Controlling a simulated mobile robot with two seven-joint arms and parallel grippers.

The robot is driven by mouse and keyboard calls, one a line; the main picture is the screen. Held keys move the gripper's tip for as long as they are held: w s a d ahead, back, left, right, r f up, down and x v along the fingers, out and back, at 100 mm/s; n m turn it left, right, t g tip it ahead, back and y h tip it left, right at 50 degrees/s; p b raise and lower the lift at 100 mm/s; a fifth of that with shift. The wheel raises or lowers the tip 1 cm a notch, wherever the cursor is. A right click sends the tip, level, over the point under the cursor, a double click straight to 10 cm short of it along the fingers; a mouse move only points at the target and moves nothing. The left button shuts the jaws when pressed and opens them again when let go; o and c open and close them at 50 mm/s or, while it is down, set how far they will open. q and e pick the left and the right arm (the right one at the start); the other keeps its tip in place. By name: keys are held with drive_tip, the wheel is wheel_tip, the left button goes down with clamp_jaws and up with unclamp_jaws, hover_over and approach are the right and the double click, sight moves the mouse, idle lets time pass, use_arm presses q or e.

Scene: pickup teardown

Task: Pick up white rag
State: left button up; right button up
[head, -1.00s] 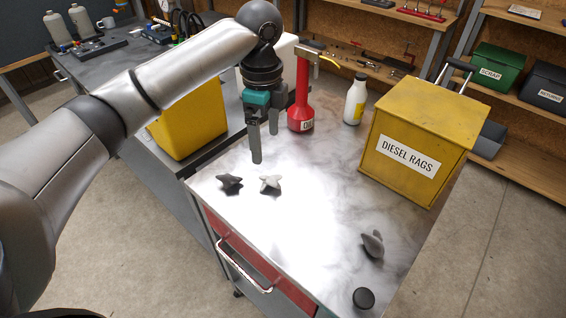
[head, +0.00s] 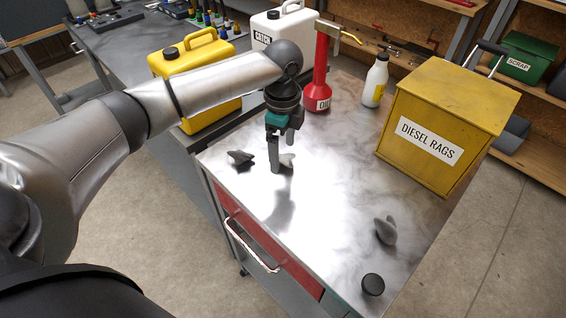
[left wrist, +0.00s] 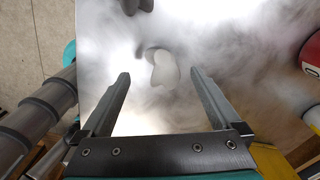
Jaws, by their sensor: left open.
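The white rag (head: 287,160) is a small crumpled lump on the metal top of the cart, partly hidden behind my left gripper (head: 276,170) in the head view. In the left wrist view the white rag (left wrist: 165,72) lies ahead of and between the two fingertips of my left gripper (left wrist: 160,78). The fingers are open and apart from it. I cannot tell the exact height of the fingertips above the top. My right gripper is not in view.
A dark rag (head: 240,157) lies just left of the white one. A grey rag (head: 386,231) and a black cap (head: 373,284) lie near the front right. The yellow DIESEL RAGS box (head: 440,125), a red oil can (head: 319,85) and a white bottle (head: 376,80) stand behind.

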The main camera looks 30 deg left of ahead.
sight(283, 156)
use_arm(q)
wheel_tip(283, 156, down, 3)
drive_tip(key=shift+w+f, duration=0.1)
drive_tip(key=shift+f, duration=0.1)
clamp_jaws()
wheel_tip(283, 156, up, 20)
drive_tip(key=p, duration=0.3)
idle(0.8)
